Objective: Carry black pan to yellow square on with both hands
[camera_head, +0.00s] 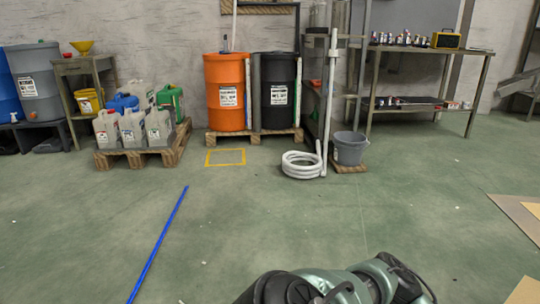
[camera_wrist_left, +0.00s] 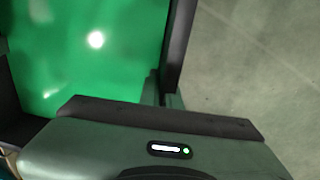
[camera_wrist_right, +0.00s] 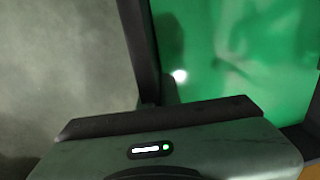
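The yellow square (camera_head: 225,164) is a thin outline on the floor, in front of the pallet with the orange and black drums in the head view. It looks empty. The black pan is not seen in the head view. In the left wrist view, a dark wall of the pan (camera_wrist_left: 181,45) borders a shiny green surface that looks like liquid. The right wrist view mirrors this, with a dark wall (camera_wrist_right: 140,45) beside the green. My left gripper (camera_wrist_left: 162,92) and right gripper (camera_wrist_right: 158,95) appear closed on the walls; their fingertips are partly hidden.
Open green floor lies before the square. A blue strip (camera_head: 160,240) runs along it. A pallet of canisters (camera_head: 160,130) stands left of the square, the orange drum (camera_head: 226,110) behind, a white hose coil (camera_head: 300,165) and grey bucket (camera_head: 349,150) right.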

